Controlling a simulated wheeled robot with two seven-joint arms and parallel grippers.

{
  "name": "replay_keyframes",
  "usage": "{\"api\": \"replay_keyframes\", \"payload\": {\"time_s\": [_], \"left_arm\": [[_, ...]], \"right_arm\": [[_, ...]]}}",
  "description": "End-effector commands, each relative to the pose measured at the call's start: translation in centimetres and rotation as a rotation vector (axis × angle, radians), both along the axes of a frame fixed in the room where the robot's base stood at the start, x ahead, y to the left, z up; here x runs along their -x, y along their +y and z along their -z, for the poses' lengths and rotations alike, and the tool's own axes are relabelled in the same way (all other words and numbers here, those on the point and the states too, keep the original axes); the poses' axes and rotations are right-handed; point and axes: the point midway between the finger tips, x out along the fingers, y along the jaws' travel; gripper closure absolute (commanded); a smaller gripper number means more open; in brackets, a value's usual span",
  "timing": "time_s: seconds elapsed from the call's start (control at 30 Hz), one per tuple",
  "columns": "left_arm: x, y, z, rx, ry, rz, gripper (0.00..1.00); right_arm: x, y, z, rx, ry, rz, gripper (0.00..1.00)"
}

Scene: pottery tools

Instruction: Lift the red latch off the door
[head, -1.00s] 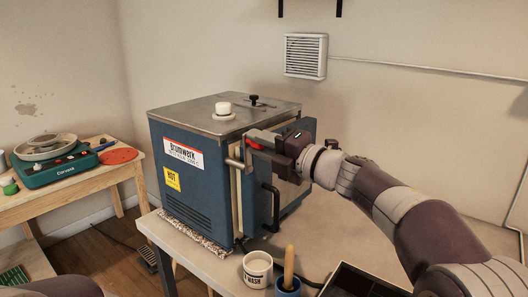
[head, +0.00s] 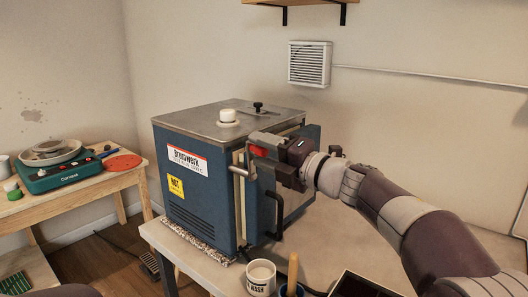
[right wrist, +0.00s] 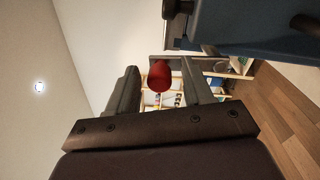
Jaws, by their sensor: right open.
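The blue kiln (head: 200,180) stands on a table, with its door (head: 264,205) on the right side. The red latch (head: 257,152) is at the door's upper edge, beside a metal bar (head: 238,171). My right gripper (head: 266,154) is open at the latch, partly hiding it. In the right wrist view the red latch (right wrist: 160,76) shows between the two spread fingers of my right gripper (right wrist: 160,70), with gaps on both sides. Whether a finger touches it cannot be told. My left gripper is not in view.
A black door handle (head: 276,216) sits below my right gripper. A white cup (head: 261,279) and a pot with a wooden-handled tool (head: 293,270) stand at the table's front. A dark tray (head: 365,285) lies right of them. A side table (head: 85,190) holds a pottery wheel (head: 55,160).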

Motion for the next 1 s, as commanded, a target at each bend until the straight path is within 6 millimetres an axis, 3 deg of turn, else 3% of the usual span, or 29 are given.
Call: {"api": "replay_keyframes", "payload": {"time_s": [0.13, 0.4, 0.53, 1.0], "left_arm": [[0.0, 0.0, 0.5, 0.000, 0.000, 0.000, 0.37], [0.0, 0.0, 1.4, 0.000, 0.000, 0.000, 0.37], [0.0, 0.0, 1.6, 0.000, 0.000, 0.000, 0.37], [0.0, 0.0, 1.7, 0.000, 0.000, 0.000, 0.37]], "right_arm": [[1.1, -1.6, 0.2, 0.000, -0.002, 0.003, 0.49], [5.3, -7.5, 0.5, 0.001, -0.003, 0.005, 0.49], [6.7, -9.4, 0.6, 0.000, 0.000, 0.003, 0.49], [7.4, -10.2, 0.6, 0.000, 0.000, 0.000, 0.49]]}}
